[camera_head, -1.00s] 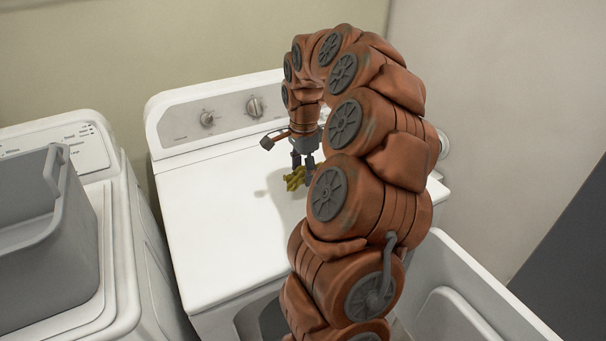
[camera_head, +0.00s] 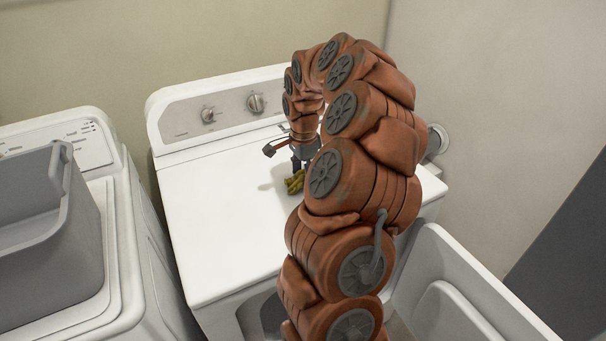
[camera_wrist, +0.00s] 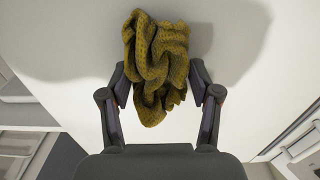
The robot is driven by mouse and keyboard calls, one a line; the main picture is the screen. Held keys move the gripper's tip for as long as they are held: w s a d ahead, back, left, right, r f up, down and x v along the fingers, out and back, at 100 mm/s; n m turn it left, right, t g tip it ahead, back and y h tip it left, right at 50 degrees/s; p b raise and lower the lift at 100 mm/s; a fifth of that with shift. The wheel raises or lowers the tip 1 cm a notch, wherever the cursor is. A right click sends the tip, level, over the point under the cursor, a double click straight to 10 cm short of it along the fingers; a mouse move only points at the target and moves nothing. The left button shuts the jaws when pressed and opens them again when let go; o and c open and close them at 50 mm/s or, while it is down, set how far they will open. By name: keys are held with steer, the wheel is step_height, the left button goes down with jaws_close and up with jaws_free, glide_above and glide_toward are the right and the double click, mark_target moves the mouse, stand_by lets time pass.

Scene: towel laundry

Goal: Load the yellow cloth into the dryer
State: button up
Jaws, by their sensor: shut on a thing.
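The yellow cloth (camera_wrist: 157,62) is crumpled and hangs between the fingers of my gripper (camera_wrist: 160,84) in the wrist view. My gripper is shut on it. In the head view the cloth (camera_head: 295,182) shows as a small bundle over the white top of the dryer (camera_head: 220,220), with a shadow beside it. My gripper (camera_head: 297,168) is partly hidden behind my arm there. The dryer's front opening is partly visible below the top's front edge, mostly hidden by my arm.
A grey bin (camera_head: 50,235) stands on the white machine (camera_head: 125,250) at the left. A white tub-like container (camera_head: 480,290) is at the lower right. Walls close off the back and right. The left part of the dryer's top is clear.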

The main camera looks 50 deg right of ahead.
mark_target(303, 172)
steer(key=o, duration=1.2)
steer(key=shift+c, duration=0.2)
steer(key=shift+r+p, duration=0.2)
steer(key=shift+p, duration=0.15)
steer(key=shift+d+r+b, duration=0.1)
steer(key=shift+r+b, duration=0.2)
steer(key=shift+b, duration=0.1)
step_height(303, 172, up, 11)
steer(key=b, duration=0.2)
steer(key=shift+b, duration=0.4)
